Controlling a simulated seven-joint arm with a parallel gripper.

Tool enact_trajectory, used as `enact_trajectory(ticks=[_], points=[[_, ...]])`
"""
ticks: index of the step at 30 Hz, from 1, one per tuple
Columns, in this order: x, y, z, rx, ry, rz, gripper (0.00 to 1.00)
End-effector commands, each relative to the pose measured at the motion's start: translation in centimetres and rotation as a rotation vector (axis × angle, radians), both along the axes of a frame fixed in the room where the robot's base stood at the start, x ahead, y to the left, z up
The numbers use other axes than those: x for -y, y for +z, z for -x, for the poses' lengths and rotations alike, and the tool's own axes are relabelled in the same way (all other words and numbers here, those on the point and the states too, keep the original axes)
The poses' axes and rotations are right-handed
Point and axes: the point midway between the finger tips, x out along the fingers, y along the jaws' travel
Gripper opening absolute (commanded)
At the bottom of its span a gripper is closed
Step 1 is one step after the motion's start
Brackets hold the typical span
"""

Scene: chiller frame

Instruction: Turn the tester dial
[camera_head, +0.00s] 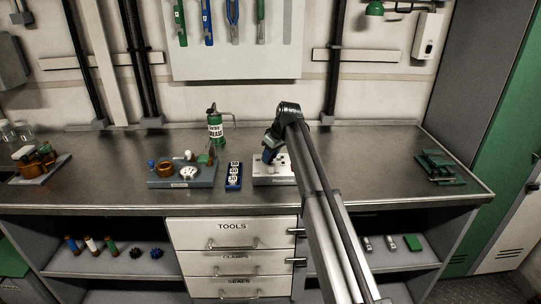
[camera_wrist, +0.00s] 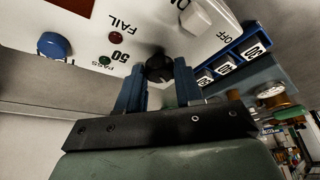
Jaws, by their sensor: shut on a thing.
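The tester (camera_head: 283,178) is a white box on the bench, partly hidden behind my arm in the head view. In the wrist view its white panel (camera_wrist: 135,20) fills the top, with FAIL, PASS, 50 and OFF markings. The black dial (camera_wrist: 159,68) sits between the blue fingers of my gripper (camera_wrist: 158,82), which are shut on it. A blue button (camera_wrist: 52,45), a red lamp (camera_wrist: 116,37) and a green lamp (camera_wrist: 104,61) are left of the dial. A white switch (camera_wrist: 196,17) is above right. The dial's pointer is hard to read.
A blue tray of white labelled blocks (camera_head: 233,175) stands just left of the tester. Further left is a grey board with coils (camera_head: 181,172), and a green grease can (camera_head: 215,127) stands behind. The bench right of my arm is clear up to some green plates (camera_head: 439,166).

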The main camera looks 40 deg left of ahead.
Motion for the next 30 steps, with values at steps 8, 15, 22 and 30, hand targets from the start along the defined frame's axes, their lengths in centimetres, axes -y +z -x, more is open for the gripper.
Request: enact_trajectory(ticks=[8,15,22,30], points=[[0.01,0.01,0.02,0.000,-0.016,0.000,0.05],[0.03,0.00,0.16,0.000,-0.117,0.001,0.05],[-0.04,0.00,0.40,0.001,-0.306,0.001,0.05],[-0.19,0.00,0.53,0.002,-0.563,0.001,0.05]])
